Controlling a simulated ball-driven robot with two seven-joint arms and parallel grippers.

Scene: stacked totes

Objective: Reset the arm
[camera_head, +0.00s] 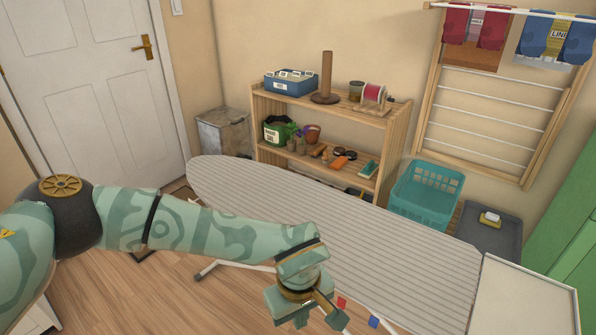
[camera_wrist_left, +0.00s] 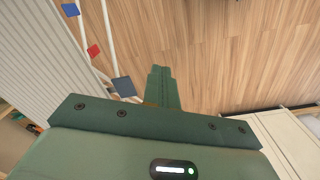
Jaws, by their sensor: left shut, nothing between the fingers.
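My left arm comes in from the left in the head view, and my left gripper (camera_head: 332,318) hangs low in front of the ironing board (camera_head: 340,230). The gripper also shows in the left wrist view (camera_wrist_left: 160,75), with its fingers together and nothing held. It points down toward the wooden floor (camera_wrist_left: 220,50), apart from the board, which lies at the left of that view. My right gripper is in neither view.
A blue clip (camera_head: 374,322) and a red clip (camera_head: 342,303) sit near the board's legs, close to the gripper. A wooden shelf (camera_head: 330,125), teal basket (camera_head: 425,195) and drying rack (camera_head: 490,110) are behind. The floor at left is mostly clear.

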